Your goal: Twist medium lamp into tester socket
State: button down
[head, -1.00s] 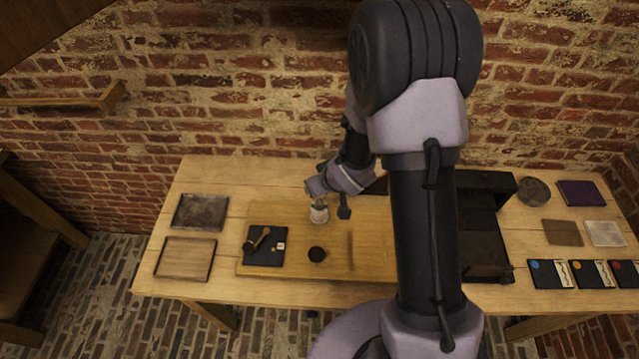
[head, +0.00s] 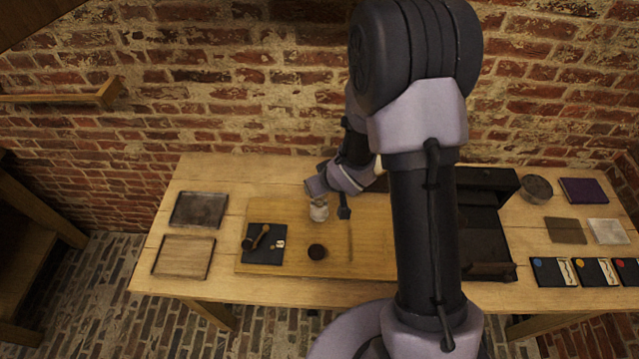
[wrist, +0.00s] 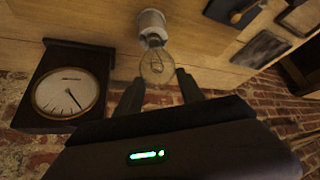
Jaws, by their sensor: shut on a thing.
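The lamp (wrist: 156,66), a clear glass bulb with a visible filament, is between the fingers of my gripper (wrist: 158,88) in the wrist view. My gripper is shut on its glass. The lamp's base meets the white round socket (wrist: 151,20), in line with it; how deep it sits cannot be told. The tester's black meter box with a white dial (wrist: 68,93) stands beside the socket. In the head view my gripper (head: 318,188) is directly above the white socket (head: 319,213), and the bulb is mostly hidden.
Two trays (head: 199,209) lie at the left. A black case (head: 485,235), a round tin (head: 536,187) and several cards lie at the right. A brick wall is behind.

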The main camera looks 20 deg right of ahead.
jog(key=shift+f, duration=0.1)
dwell(0.3)
jog(key=c, duration=0.6)
grip_release()
jog(key=shift+c, duration=0.2)
